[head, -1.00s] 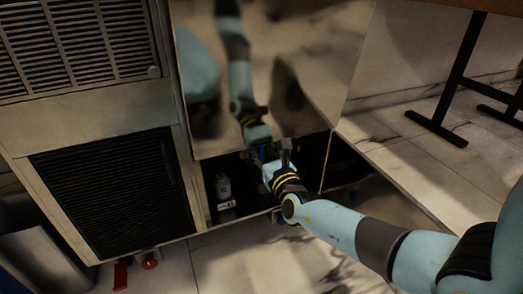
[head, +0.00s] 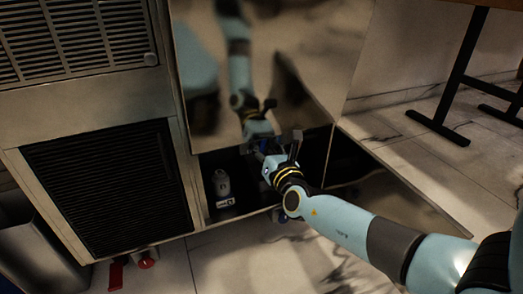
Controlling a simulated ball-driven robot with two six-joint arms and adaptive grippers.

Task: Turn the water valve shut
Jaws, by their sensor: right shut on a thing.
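My right gripper (head: 274,149) reaches into the dark open compartment (head: 315,158) under a steel panel. It is shut on a small part with a bit of dark blue, which looks like the water valve (head: 258,153). The fingers and the gripper body hide most of the valve, so I cannot tell how far it is turned. My left gripper is not in view.
The shiny steel panel (head: 290,60) above mirrors my arm. A dark louvred grille (head: 105,190) is at left, with red fittings (head: 147,260) below it. An open door (head: 405,195) lies right.

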